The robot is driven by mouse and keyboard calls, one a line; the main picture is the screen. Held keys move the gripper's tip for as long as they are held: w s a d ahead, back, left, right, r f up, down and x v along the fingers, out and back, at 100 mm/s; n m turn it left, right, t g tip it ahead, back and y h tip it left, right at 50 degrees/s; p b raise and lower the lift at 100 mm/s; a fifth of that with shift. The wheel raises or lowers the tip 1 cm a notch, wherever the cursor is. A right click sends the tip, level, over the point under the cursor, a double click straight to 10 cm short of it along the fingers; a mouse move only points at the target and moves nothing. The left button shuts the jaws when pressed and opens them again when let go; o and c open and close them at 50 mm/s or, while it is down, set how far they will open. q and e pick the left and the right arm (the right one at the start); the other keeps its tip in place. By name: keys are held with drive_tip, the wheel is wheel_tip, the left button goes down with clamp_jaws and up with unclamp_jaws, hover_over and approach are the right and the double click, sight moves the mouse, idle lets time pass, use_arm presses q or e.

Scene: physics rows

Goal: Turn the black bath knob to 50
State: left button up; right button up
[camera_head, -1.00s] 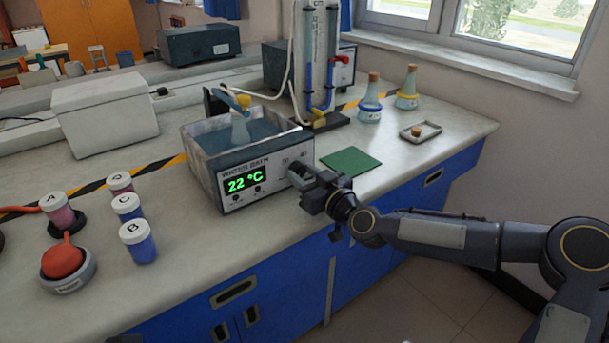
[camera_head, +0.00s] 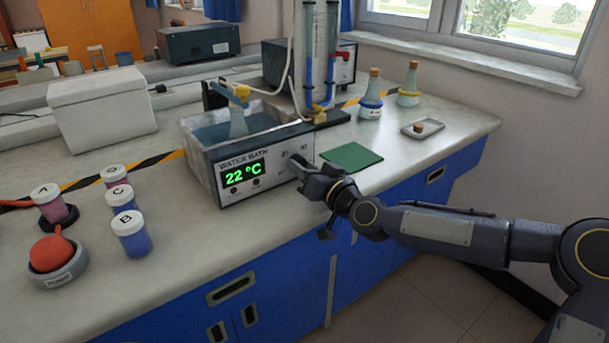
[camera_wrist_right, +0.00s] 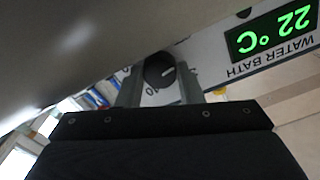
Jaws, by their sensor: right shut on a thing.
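The water bath (camera_head: 200,171) stands on the bench, and its green display (camera_head: 243,173) reads 22 °C. In the right wrist view the panel is upside down, and the display (camera_wrist_right: 273,29) reads 22 °C there too. My right gripper (camera_head: 299,163) is at the right part of the front panel. In the wrist view its fingers (camera_wrist_right: 160,88) are shut on the black bath knob (camera_wrist_right: 159,70), one on each side. The knob has a pale pointer line; a printed 10 shows below it. In the head view the gripper hides the knob. My left gripper is not in view.
Lettered jars (camera_head: 131,235) and a red bulb in a grey dish (camera_head: 58,277) are at left.

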drive_tip(key=shift+m+b, duration=0.7)
drive_tip(key=shift+m, duration=0.4)
drive_tip(key=o, duration=1)
drive_tip(key=shift+s+d, duration=0.1)
drive_tip(key=v, duration=0.6)
drive_tip(key=shift+d, duration=0.1)
drive_tip(key=shift+s+d, duration=0.35)
drive_tip(key=shift+s, duration=0.3)
